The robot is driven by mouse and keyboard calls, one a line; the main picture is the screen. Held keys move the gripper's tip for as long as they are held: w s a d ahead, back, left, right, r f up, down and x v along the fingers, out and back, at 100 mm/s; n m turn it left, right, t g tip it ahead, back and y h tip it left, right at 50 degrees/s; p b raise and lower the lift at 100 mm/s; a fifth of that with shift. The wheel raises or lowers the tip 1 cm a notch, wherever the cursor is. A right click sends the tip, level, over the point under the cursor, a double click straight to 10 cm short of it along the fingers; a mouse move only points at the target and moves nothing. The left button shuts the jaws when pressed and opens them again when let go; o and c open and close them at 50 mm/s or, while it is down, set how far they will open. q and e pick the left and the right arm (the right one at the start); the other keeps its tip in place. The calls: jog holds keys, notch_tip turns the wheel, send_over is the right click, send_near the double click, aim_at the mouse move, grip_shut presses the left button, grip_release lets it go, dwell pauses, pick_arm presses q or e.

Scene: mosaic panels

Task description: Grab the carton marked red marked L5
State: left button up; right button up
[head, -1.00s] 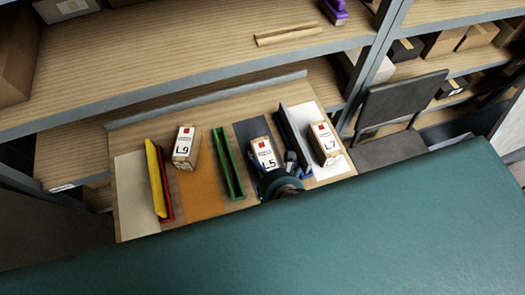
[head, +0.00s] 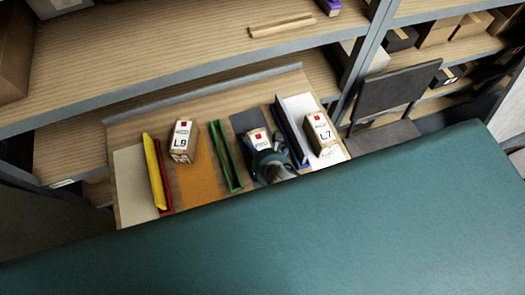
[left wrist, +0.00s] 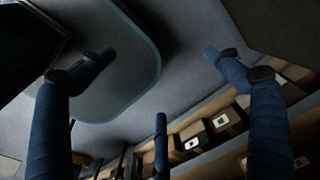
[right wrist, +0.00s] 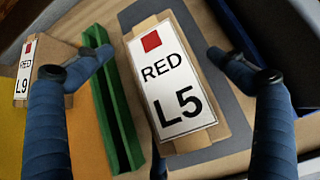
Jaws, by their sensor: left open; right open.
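The carton marked RED L5 (right wrist: 178,85) stands on a dark grey panel of the board. In the head view its top and red square (head: 257,137) show, with the lower label hidden behind my right gripper (head: 268,163). In the right wrist view my right gripper (right wrist: 155,65) is open. Its fingers are spread on either side of the carton, with gaps on both sides, and do not hold it. My left gripper (left wrist: 155,57) is open and empty in the left wrist view, away from the board.
The carton marked L9 (head: 181,142) stands left on the orange panel, and the L7 carton (head: 320,132) right on white. A green rail (head: 226,157) and a dark blue rail (head: 290,136) flank the L5 carton. A red-and-yellow rail (head: 157,173) stands far left.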

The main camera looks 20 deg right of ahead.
jog(key=shift+s, duration=0.1)
jog(key=c, duration=2)
jog(key=shift+r, duration=0.15)
jog(key=shift+c, duration=0.3)
jog(key=shift+r, duration=0.1)
